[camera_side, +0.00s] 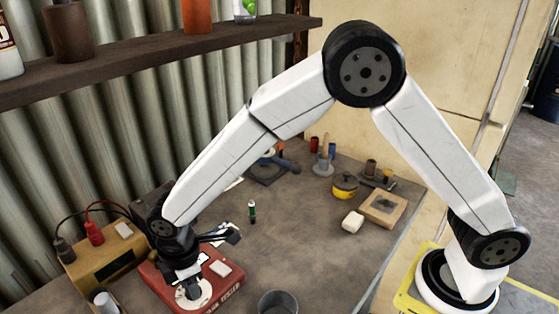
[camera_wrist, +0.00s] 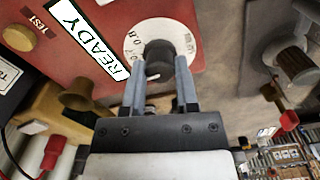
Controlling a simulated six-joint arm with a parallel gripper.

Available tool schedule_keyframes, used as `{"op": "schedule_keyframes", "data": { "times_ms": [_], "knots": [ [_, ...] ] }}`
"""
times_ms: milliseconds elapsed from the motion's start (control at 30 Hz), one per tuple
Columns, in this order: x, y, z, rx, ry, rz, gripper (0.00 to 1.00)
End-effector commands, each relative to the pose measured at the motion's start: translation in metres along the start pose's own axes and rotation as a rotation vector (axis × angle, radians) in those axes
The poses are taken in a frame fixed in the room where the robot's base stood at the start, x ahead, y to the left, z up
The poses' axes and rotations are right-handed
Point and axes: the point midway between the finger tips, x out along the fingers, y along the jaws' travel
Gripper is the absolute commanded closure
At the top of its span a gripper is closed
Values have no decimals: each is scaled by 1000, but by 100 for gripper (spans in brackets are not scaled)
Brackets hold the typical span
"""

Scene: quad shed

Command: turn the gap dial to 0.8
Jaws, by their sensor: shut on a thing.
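A red tester box (camera_side: 222,279) sits at the lower left of the bench in the side view. Its red top also shows in the wrist view (camera_wrist: 85,20), with a READY label (camera_wrist: 90,38) and a brass-coloured TEST knob (camera_wrist: 18,38). The round white gap dial (camera_wrist: 178,32) has a dark centre knob (camera_wrist: 158,55). My gripper (camera_wrist: 160,68) is shut on this knob, one finger on each side. In the side view my gripper (camera_side: 193,287) points down onto the dial (camera_side: 207,296). A printed 0.8 shows on the dial's left part; I cannot tell the pointer's setting.
A tan box (camera_side: 95,268) with red and black plugs stands left of the tester. A dark cup (camera_side: 278,303) stands to its right. A small green-and-black bottle (camera_side: 252,211), white block (camera_side: 352,221) and wooden box (camera_side: 384,208) stand farther off.

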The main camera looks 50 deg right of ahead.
Motion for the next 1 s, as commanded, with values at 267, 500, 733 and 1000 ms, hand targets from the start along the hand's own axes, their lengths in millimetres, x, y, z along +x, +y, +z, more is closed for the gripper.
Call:
{"op": "schedule_keyframes", "data": {
  "times_ms": [267, 500, 733, 1000],
  "knots": [
    [-1, 0, 0, 192, 0, 0, 100],
    [-1, 1, 0, 414, 1, 0, 100],
    [-1, 1, 0, 632, 1, 1, 100],
    [-1, 1, 0, 848, 1, 1, 100]
  ]
}}
